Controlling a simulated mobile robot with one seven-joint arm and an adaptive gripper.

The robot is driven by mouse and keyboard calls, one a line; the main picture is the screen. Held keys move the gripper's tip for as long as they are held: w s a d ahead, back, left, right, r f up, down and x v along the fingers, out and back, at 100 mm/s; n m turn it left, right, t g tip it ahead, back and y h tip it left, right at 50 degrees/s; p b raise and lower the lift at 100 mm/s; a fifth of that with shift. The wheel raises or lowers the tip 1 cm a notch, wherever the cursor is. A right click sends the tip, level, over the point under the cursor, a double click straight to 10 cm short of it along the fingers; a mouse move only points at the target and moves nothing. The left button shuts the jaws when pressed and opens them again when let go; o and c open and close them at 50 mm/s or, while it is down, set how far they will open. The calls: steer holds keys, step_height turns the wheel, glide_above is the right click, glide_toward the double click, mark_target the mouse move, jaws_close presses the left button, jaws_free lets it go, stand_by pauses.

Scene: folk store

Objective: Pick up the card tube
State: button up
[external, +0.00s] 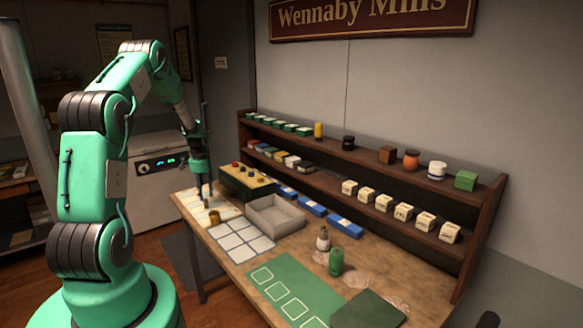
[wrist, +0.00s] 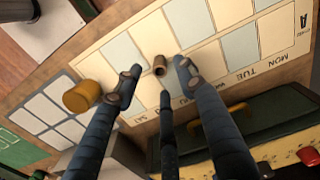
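A small brown card tube (wrist: 159,66) stands on the weekday chart (wrist: 115,52) in the wrist view, its dark open end facing me. My gripper (wrist: 157,78) is open, with its dark fingers spread around the tube's place in the picture. The tube lies between the fingertips in that view; I cannot tell whether any finger touches it. In the external view my gripper (external: 205,193) points down over the left end of the table, and the tube (external: 206,204) shows small just under the fingers.
A mustard-coloured cylinder (wrist: 80,98) stands close to the left finger; it also shows in the external view (external: 214,217). A dark box with knobs (external: 246,182) and a grey tray (external: 275,217) stand to the right. A green cylinder (external: 336,261) stands farther along the table.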

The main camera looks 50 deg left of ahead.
mark_target(205, 200)
steer(key=shift+f, duration=2.25)
jaws_close()
